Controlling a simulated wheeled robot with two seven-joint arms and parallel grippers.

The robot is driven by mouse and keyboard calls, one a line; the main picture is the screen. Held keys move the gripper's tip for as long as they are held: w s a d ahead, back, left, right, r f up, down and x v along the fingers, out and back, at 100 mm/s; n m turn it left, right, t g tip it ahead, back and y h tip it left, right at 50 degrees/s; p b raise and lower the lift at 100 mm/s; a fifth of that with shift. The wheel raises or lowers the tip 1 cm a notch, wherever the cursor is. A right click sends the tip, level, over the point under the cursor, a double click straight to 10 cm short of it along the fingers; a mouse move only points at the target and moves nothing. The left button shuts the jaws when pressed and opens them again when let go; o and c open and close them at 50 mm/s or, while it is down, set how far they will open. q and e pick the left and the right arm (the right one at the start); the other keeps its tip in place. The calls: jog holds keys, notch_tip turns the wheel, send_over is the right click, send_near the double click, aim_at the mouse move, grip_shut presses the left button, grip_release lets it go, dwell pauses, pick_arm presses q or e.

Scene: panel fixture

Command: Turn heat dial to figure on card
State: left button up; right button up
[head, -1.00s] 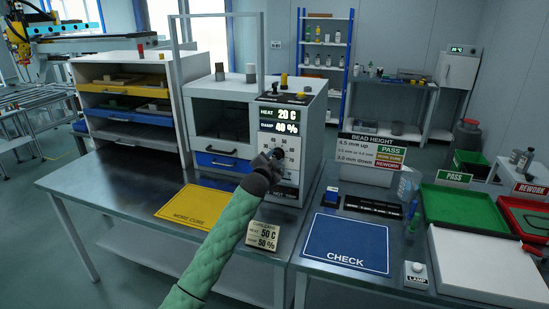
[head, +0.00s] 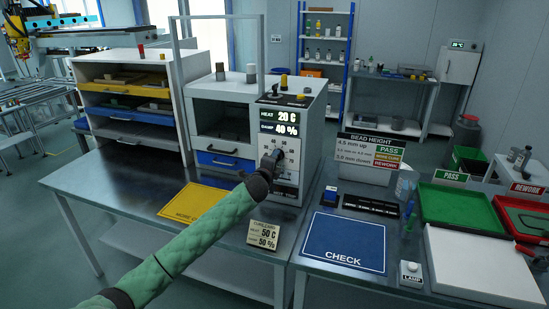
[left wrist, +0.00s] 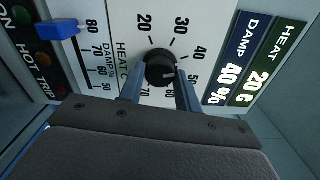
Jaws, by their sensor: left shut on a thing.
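The black heat dial (left wrist: 160,62) sits on the white panel face, ringed by figures from 20 to 70. My left gripper (left wrist: 161,76) has one finger on each side of it and is shut on it; in the head view the gripper (head: 270,162) hides the dial. A short pale mark on the dial faces roughly the 50–60 side, but it is small. The heat display (head: 279,115) reads 20 C; it also shows in the wrist view (left wrist: 258,88). The cure card (head: 264,232) reads heat 50 C, damp 50 %. My right gripper is not in view.
The blue damp slider knob (left wrist: 57,30) is left of the dial in the wrist view, near its 80 mark. The damp display (head: 279,129) reads 40 %. A yellow mat (head: 193,203) and blue CHECK mat (head: 345,243) lie flat on the tables.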

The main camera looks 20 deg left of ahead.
pick_arm(q)
jog(key=m+p, duration=0.3)
jog(key=m, duration=0.3)
jog(key=shift+m, duration=0.3)
jog(key=shift+f+m, duration=0.1)
jog(key=shift+m, duration=0.2)
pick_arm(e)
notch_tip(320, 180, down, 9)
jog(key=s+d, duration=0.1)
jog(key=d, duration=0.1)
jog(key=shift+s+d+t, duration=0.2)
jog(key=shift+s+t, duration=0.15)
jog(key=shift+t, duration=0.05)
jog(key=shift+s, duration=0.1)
pick_arm(q)
jog(key=o, duration=1)
jog(key=shift+c, duration=0.2)
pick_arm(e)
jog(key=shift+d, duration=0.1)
